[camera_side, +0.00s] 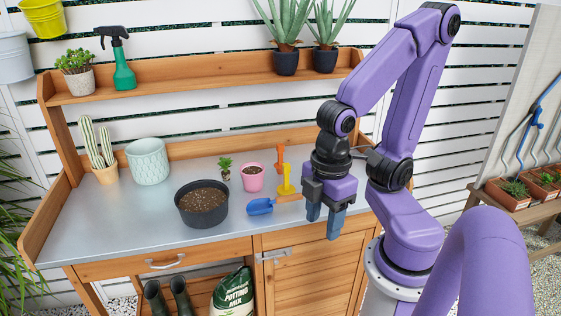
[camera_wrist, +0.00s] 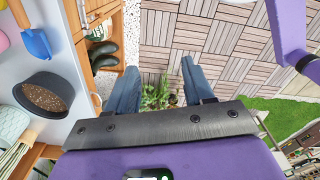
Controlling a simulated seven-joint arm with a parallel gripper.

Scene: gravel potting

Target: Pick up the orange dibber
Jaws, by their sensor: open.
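The orange dibber (camera_side: 280,157) stands upright in the side view, at the middle of the bench behind a yellow tool (camera_side: 286,180). Its lower part is partly hidden by the yellow tool. My gripper (camera_side: 324,219) is open and empty, fingers down, to the right of the dibber near the bench's front right edge. In the wrist view my gripper (camera_wrist: 160,68) has nothing between its fingers, and I cannot make out the dibber there.
A pink pot (camera_side: 252,178), a small plant (camera_side: 225,168) and a dark pot of soil (camera_side: 202,203) stand further left. A shelf (camera_side: 190,84) runs above the back. The bench's front left (camera_side: 120,232) is clear.

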